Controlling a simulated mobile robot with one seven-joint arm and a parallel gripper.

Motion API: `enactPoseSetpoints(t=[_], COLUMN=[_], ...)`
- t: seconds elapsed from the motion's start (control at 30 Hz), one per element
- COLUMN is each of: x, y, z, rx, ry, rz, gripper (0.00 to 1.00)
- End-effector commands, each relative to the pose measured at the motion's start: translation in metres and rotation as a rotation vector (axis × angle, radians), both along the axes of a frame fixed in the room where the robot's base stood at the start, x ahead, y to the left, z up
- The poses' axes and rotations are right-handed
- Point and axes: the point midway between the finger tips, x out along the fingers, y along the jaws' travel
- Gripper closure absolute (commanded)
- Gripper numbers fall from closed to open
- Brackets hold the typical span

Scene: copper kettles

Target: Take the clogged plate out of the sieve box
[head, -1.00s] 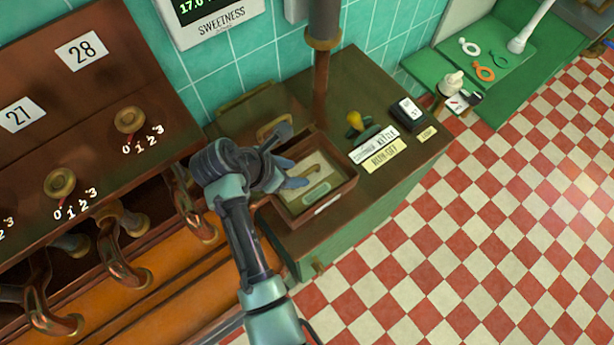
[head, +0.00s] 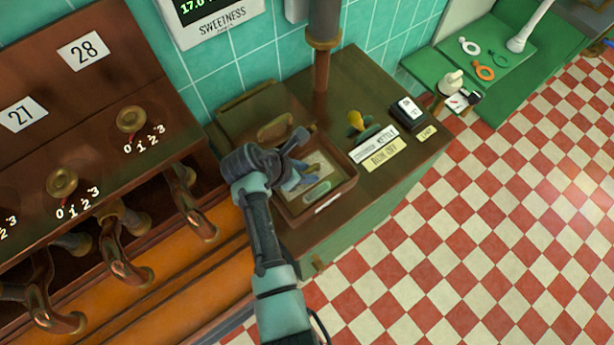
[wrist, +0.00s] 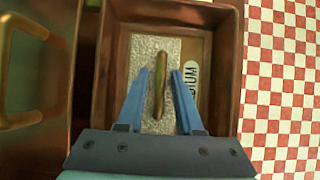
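The sieve box (head: 338,197) is an open brown box on the cabinet top. In the wrist view its wall (wrist: 228,75) frames a grey, speckled plate (wrist: 143,60) with a long brass-coloured handle (wrist: 160,75) standing along its middle. A label ending in "IUM" shows beside the plate, inside the box. My gripper (wrist: 160,85) is open over the box, with one blue finger on each side of the handle and gaps between. In the head view my gripper (head: 292,178) hides part of the plate. Whether the fingertips reach below the handle's top I cannot tell.
A lid-like panel with a brass handle (head: 274,127) lies behind the box. A pipe (head: 322,70) rises close by. A yellow-knobbed lever (head: 356,121) and labels (head: 381,155) are to the right. Kettle spouts line the left. A green bench (head: 480,75) stands far right.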

Motion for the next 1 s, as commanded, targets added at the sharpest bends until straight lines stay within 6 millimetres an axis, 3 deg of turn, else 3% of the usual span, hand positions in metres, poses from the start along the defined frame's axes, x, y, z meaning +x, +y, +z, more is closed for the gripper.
enactPoseSetpoints(t=[0.03, 0.17, 0.2, 1.0], x=[-0.0002, -0.0003, -0.0003, -0.0007], y=[0.0001, 0.0001, 0.0001, 0.0003], z=[0.0000, 0.0000, 0.0000, -0.0002], rx=[0.000, 0.000, 0.000, 0.000], ry=[0.000, 0.000, 0.000, 0.002], rz=[0.000, 0.001, 0.001, 0.000], gripper=[0.76, 0.99, 1.00, 1.00])
